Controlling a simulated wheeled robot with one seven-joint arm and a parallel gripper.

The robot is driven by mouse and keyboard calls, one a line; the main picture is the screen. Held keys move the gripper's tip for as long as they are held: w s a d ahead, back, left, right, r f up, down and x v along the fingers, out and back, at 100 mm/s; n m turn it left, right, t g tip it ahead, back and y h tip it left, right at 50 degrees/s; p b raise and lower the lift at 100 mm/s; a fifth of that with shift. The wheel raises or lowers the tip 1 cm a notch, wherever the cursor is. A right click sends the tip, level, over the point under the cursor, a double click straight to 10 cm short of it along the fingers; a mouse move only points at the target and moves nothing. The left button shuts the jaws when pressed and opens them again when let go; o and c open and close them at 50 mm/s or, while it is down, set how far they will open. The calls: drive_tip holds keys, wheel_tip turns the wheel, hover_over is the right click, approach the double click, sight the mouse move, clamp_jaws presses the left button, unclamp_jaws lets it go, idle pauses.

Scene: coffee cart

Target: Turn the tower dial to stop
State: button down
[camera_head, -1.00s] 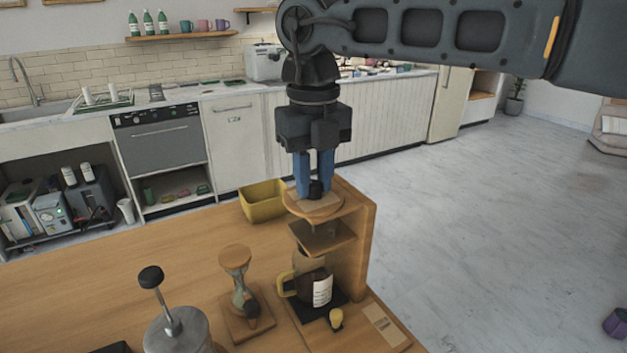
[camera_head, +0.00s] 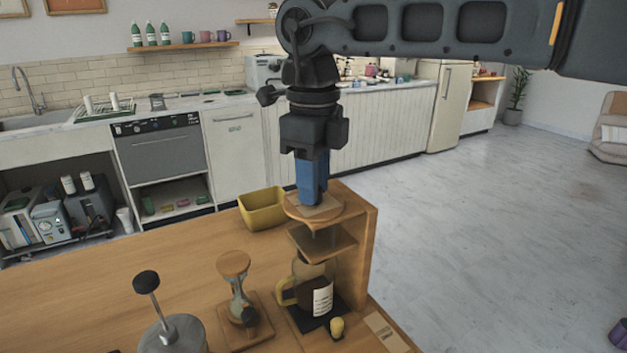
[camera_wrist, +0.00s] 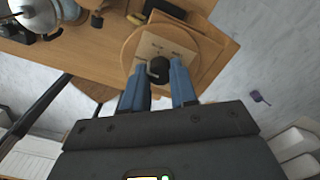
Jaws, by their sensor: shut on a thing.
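The wooden coffee tower (camera_head: 362,235) stands at the right end of the counter, with a round wooden top (camera_head: 300,206) bearing a light label plate. In the wrist view the small black dial (camera_wrist: 158,70) sits on that plate (camera_wrist: 178,47), and its markings are too small to read. My gripper (camera_head: 312,196) points down onto the tower top. Its blue fingers (camera_wrist: 160,82) are shut on the dial from both sides. In the head view the fingers hide the dial. A glass carafe (camera_head: 318,285) of dark liquid with a yellow handle stands at the tower's foot.
A yellow bin (camera_head: 262,209) stands behind the tower at left. An hourglass-shaped brewer (camera_head: 236,285) and a metal press or grinder (camera_head: 172,335) stand to its left. A small yellow knob (camera_head: 337,326) is on the tower base.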

idle(0.4)
drive_tip(key=c, duration=0.9)
unclamp_jaws()
drive_tip(key=shift+r+b, duration=0.65)
drive_tip(key=shift+r, duration=3.25)
